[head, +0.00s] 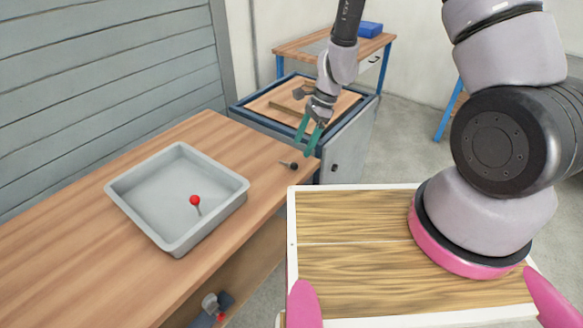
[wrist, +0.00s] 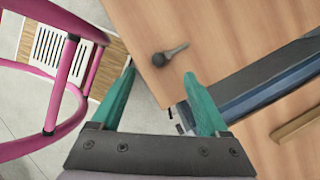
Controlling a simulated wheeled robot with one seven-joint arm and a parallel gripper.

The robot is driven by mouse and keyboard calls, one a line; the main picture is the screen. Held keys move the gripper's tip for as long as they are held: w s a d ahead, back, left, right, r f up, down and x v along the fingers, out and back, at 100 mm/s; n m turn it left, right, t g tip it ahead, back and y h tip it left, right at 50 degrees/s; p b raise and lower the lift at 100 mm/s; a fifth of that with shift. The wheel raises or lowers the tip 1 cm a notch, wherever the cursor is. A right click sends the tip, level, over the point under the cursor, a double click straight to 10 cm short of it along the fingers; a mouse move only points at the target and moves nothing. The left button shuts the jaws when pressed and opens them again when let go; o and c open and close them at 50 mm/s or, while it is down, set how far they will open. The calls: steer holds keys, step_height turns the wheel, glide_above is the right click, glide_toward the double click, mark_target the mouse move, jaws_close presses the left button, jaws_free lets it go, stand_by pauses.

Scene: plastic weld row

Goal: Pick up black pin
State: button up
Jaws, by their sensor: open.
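The black pin (head: 294,166) lies on the wooden bench near its far right corner, with its round black head toward the bench edge. It also shows in the wrist view (wrist: 160,59), lying flat on the wood beyond the fingertips. My gripper (head: 309,139) has green fingers and is above that corner of the bench, close to the pin. In the wrist view the two fingers (wrist: 160,72) are spread apart with nothing between them, and the pin is apart from both.
A grey tray (head: 120,190) on the bench holds a red-headed pin (head: 195,201). A blue-framed cabinet (head: 345,130) with a wooden top stands just beyond the bench end. The bench (head: 235,140) is clear around the black pin. A blue box (head: 370,29) sits on a far table.

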mark_target(288, 164)
steer(key=x, duration=0.6)
steer(key=shift+w+f, duration=0.15)
steer(key=shift+f, duration=0.35)
jaws_close()
